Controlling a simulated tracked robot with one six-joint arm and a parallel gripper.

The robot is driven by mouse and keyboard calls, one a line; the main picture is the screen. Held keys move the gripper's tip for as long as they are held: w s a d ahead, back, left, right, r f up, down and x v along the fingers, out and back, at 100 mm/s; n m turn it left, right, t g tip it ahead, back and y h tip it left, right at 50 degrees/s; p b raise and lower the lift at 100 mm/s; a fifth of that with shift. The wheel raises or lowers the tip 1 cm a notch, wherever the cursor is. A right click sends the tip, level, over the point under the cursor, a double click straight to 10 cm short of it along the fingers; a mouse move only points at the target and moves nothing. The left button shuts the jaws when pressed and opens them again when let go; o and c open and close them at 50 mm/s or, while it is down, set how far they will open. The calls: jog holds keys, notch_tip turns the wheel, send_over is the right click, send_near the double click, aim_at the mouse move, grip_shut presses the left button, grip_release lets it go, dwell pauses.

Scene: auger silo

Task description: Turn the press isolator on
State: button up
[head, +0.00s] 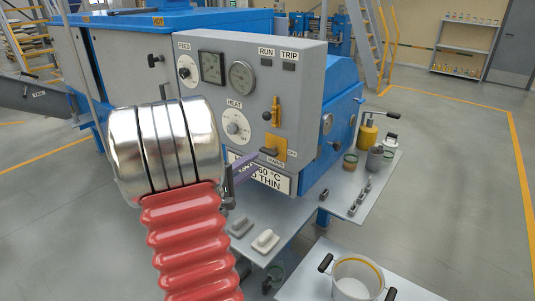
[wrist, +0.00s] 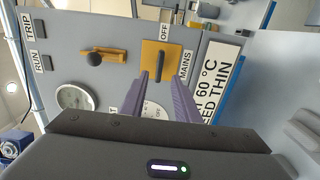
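The press isolator is a yellow plate (head: 280,146) with a dark bar handle (head: 268,151), low on the grey panel above a MAINS label. It also shows in the wrist view, its yellow plate (wrist: 176,54) beside the labels OFF and MAINS. The handle (wrist: 161,60) lies along the direction of the OFF label. No ON label is readable. My gripper (head: 256,155) has purple fingers pointing at the isolator from the lower left. In the wrist view my gripper (wrist: 165,75) is open and the handle appears between the fingers; contact is not visible.
A yellow lever switch with a black knob (head: 272,112) sits above the isolator. A HEAT dial (head: 236,126) is left of it. A THIN notice plate (head: 275,180) is below. A side shelf (head: 350,195) holds pots and small parts. Open floor lies to the right.

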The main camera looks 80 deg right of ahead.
aim_at(267, 154)
jog(key=x, duration=0.9)
jog(key=shift+s, duration=0.1)
grip_shut()
jog(key=shift+a, duration=0.15)
